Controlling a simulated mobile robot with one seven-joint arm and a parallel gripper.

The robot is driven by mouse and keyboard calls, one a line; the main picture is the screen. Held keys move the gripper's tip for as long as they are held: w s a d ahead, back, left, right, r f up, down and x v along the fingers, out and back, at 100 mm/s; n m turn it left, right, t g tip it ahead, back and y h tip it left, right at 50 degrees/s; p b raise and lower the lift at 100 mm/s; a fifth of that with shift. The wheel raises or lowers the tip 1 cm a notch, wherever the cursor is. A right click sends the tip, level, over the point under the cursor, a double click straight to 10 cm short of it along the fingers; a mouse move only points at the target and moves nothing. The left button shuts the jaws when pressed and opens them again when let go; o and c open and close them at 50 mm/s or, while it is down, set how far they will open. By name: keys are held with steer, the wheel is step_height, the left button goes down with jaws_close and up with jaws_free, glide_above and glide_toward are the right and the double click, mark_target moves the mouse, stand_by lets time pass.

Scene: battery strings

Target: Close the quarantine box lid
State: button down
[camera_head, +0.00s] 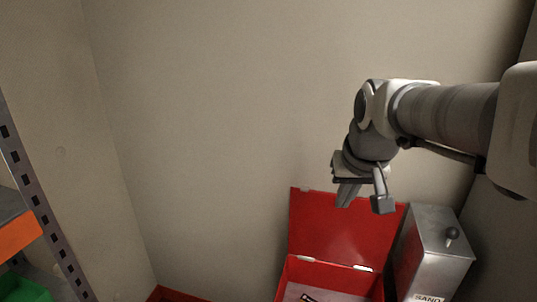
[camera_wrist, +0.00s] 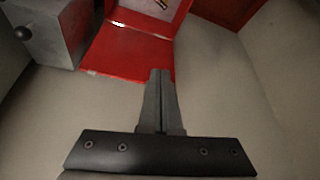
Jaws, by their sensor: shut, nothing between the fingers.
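The red quarantine box (camera_head: 330,274) stands at the bottom of the head view, cut off by the frame edge. Its red lid (camera_head: 325,228) is open and stands up at the back, near the wall. In the wrist view the lid (camera_wrist: 122,52) lies behind my fingertips, with the box (camera_wrist: 178,14) beyond it. A pale surface with a small dark and orange item shows inside the box. My gripper (camera_head: 365,203) is near the lid's upper edge, and its fingers (camera_wrist: 161,73) are together and empty. I cannot tell whether they touch the lid.
A grey metal sand bin (camera_head: 440,240) with a dark knob stands close to the right of the box. A shelf rack (camera_head: 38,200) with a green bin (camera_head: 22,288) is at the left. Another red object (camera_head: 175,295) lies low at the wall. Bare wall is behind.

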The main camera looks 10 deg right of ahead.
steer(key=w+d+f+m+g+h+p, duration=0.1)
steer(key=w+d+f+m+p, duration=0.15)
steer(key=w+d, duration=0.8)
steer(key=w+d+f+m+p, duration=0.1)
steer(key=w+d+f+p, duration=0.25)
steer(key=w+d, duration=0.7)
step_height(320, 180, down, 10)
steer(key=p, duration=0.1)
steer(key=shift+p, duration=0.3)
steer(key=shift+s+a+f+n, duration=0.1)
steer(key=shift+s+a+n, duration=0.05)
steer(key=shift+s+n, duration=0.1)
